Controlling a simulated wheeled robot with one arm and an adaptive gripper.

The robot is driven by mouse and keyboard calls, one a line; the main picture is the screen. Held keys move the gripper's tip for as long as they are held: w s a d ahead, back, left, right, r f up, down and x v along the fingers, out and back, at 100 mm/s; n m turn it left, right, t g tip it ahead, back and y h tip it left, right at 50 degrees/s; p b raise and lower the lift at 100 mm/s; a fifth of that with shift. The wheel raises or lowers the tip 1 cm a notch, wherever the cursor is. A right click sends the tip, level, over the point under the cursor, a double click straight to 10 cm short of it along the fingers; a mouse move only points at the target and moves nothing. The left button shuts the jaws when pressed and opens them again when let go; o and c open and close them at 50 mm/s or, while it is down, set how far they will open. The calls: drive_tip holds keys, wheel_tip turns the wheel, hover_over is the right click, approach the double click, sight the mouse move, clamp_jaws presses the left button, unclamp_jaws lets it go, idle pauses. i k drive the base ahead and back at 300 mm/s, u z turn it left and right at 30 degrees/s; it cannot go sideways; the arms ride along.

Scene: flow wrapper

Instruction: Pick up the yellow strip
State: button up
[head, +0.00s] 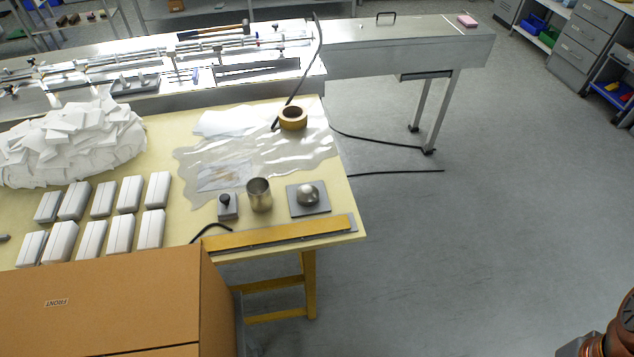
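The yellow strip (285,235) is long, flat and narrow. It lies along the front edge of the pale yellow table (170,225), towards its right corner, slanting slightly up to the right. A grey metal bar or edge borders it along the front and at its right end. A short black cord (210,228) curves close to its left end. My gripper is not in view; only an orange-brown part, probably of my arm, shows at the bottom right corner.
Behind the strip stand a metal cup (259,194), a grey plate with a dome (308,195) and a small knobbed block (228,206). A large cardboard box (100,305) stands front left. White packs (120,233) lie left. The floor right is clear.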

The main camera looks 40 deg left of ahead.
sight(263, 235)
drive_tip(key=i, duration=2.1)
drive_tip(key=u, duration=4.7)
drive_tip(key=i, duration=1)
drive_tip(key=z, duration=0.05)
